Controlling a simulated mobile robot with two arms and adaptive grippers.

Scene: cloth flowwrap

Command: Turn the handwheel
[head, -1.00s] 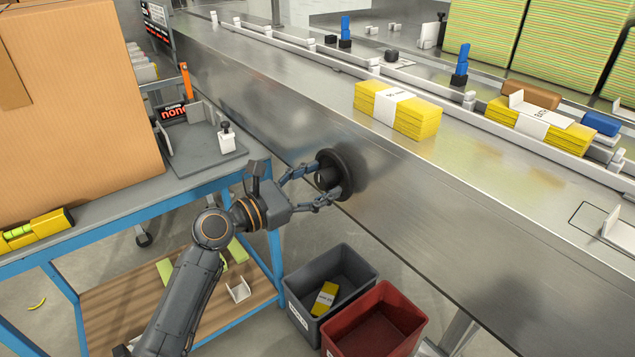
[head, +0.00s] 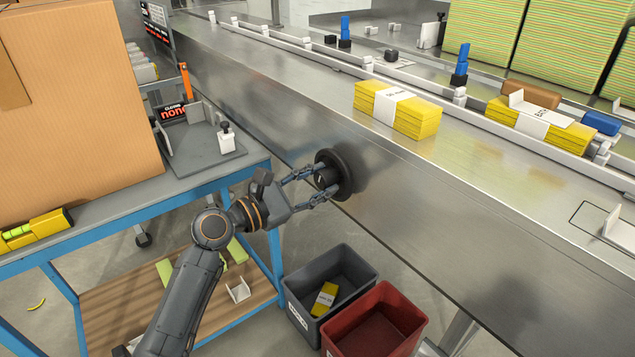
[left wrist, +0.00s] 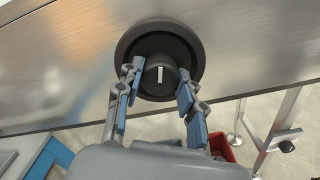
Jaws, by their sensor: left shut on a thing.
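The handwheel (head: 349,169) is a black round wheel with a raised hub, mounted on the steel side panel of the machine. In the left wrist view the wheel (left wrist: 192,48) shows face-on, and its hub bears a white mark that stands nearly upright. My left gripper (head: 322,182) is shut on the hub, one finger on each side. The left wrist view shows the fingers (left wrist: 160,82) around the hub, inside the dark rim. My right gripper is not in view.
A yellow bundle (head: 408,116) lies on the steel deck above the wheel, beside a rail with small white lugs. A blue-framed bench (head: 130,218) stands at left with a cardboard box (head: 80,100). A grey bin (head: 345,262) and a red bin (head: 395,325) stand below.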

